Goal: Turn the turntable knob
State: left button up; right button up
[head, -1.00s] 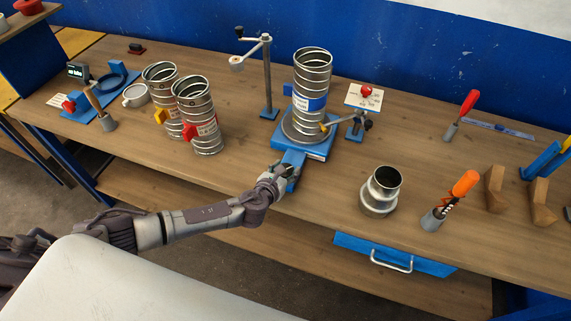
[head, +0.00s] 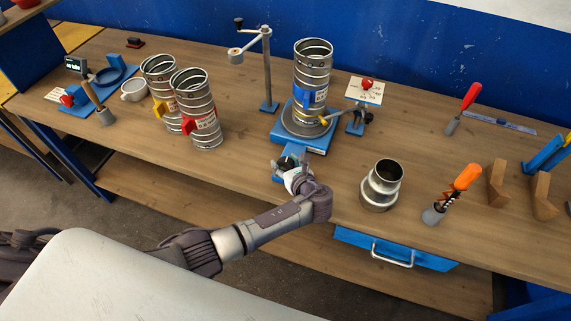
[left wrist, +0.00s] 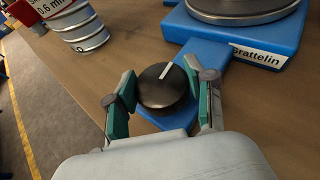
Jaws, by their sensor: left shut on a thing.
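The turntable (head: 290,133) is a blue base with a round grey plate, in the middle of the bench. A ribbed metal spiral duct (head: 312,64) with a blue clamp stands upright on it. The turntable's knob (left wrist: 162,88) is black and round with a white pointer line, on the blue arm at the front of the base. My left gripper (left wrist: 160,105) is shut on the knob, one green-padded finger on each side; it also shows in the head view (head: 288,170). In the head view the gripper mostly hides the knob. My right gripper is not in view.
Two ducts with yellow (head: 160,108) and red (head: 187,130) clamps stand left. A crank stand (head: 267,70) is behind the turntable. A metal collar (head: 381,187) and an orange-handled tool (head: 464,180) are to the right. A dial card (head: 364,92) stands behind right.

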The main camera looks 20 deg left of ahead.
pick_arm(q)
jog(key=shift+w+r+n+g+y, duration=0.1)
jog(key=shift+n+g+y, duration=0.3)
jog(key=shift+n+y, duration=0.1)
jog(key=o, duration=1.2)
jog(key=v, duration=1.2)
jog(key=shift+a, duration=0.1)
